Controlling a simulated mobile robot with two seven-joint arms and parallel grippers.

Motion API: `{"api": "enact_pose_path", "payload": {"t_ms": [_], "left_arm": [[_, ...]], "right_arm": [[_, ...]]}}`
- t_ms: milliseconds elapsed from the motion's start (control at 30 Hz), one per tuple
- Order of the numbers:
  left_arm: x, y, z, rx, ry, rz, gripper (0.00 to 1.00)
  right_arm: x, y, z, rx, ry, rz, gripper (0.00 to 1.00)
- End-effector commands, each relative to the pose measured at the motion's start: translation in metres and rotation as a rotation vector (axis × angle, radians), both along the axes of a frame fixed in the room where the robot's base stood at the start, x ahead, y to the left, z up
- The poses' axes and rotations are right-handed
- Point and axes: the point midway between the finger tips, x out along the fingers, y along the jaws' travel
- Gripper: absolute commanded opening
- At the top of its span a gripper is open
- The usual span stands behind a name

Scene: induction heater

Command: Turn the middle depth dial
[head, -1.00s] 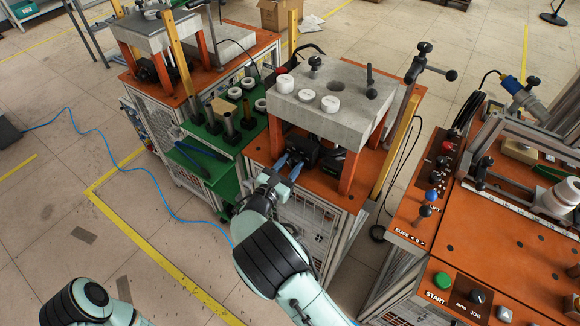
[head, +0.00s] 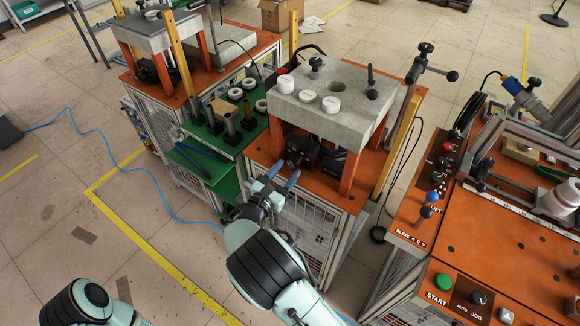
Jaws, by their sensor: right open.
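A black unit (head: 304,151) with a rounded dark front sits under the grey block (head: 345,110) of the middle station. Its front looks like a dial, but it is too small and dark to read any marking or angle. My right gripper (head: 284,174) is in front of this unit, at the front edge of the orange top. Its two blue-tipped fingers are spread, with nothing between them, and they look apart from the unit. My left gripper is out of view; only part of my left arm shows at the lower left.
Orange legs (head: 347,172) flank the black unit. White round pieces (head: 331,104) stand on the grey block. A green shelf (head: 205,170) with tools adjoins on the left. An orange control table (head: 500,250) stands on the right. Floor is open at lower left.

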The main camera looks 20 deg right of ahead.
Motion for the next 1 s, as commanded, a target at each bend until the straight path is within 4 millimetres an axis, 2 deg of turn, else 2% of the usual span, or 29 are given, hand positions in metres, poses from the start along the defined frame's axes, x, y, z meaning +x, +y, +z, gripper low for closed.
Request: {"api": "enact_pose_path", "payload": {"t_ms": [200,433,667,933,1000], "left_arm": [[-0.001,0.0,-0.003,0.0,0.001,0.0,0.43],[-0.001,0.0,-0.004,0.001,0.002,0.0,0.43],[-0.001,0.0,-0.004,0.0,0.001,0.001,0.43],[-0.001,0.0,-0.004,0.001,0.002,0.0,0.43],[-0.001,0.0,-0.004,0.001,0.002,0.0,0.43]], "right_arm": [[-0.033,0.041,-0.002,0.0,0.002,0.006,0.51],[-0.059,0.072,-0.003,0.001,0.001,0.004,0.51],[-0.069,0.082,-0.003,0.001,0.001,0.001,0.51],[-0.069,0.081,-0.004,0.001,0.002,0.0,0.51],[-0.07,0.076,-0.01,0.013,0.018,-0.012,0.51]]}}
